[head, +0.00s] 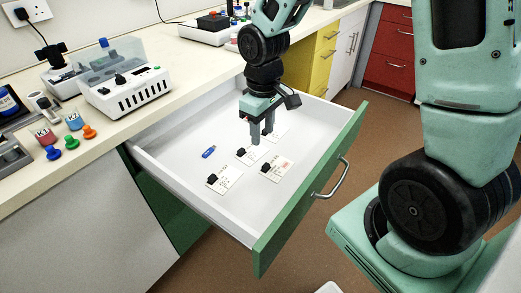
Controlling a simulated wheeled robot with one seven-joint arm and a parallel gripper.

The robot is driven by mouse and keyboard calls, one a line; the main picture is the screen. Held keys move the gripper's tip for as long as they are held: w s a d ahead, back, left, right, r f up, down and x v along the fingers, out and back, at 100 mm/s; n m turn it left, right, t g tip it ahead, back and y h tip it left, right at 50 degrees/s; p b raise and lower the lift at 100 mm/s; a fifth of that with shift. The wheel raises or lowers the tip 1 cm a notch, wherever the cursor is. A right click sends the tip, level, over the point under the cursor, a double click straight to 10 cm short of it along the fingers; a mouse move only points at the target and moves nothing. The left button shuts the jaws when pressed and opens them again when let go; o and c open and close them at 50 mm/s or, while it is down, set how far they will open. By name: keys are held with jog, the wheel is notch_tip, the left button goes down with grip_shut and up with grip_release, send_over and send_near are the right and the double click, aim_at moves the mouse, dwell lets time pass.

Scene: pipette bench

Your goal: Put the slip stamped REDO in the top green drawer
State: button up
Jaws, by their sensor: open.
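The top green drawer (262,239) is pulled out, with its white inside showing. Several small white slips with black clips lie on its floor. One slip (281,167) bears a reddish mark, too small to read. Another slip (226,179) lies nearer the front left, and one (254,154) lies just below my gripper. A further slip (281,134) is partly hidden behind the fingers. I cannot tell which one is stamped REDO. My gripper (262,134) points down inside the drawer, open, with nothing seen between its fingers.
A blue stick (208,152) lies in the drawer on the left. The bench top (190,70) behind holds a white device (127,92) and several coloured items. Yellow drawers (324,40) and red drawers (392,50) stand beyond.

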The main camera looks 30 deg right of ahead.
jog(key=s+a+r+n, duration=0.1)
jog(key=s+a+r, duration=0.2)
jog(key=s+a, duration=0.4)
jog(key=s+a+r+n, duration=0.2)
jog(key=s+a+r, duration=0.2)
jog(key=s+a, duration=0.4)
jog(key=s, duration=0.4)
jog(key=shift+a+r+y, duration=0.15)
jog(key=shift+a+y, duration=0.05)
jog(key=shift+y, duration=0.1)
notch_tip(320, 180, up, 4)
jog(key=p, duration=0.3)
jog(key=shift+w+f+p, duration=0.1)
jog(key=shift+f+p, duration=0.1)
jog(key=shift+p, duration=0.1)
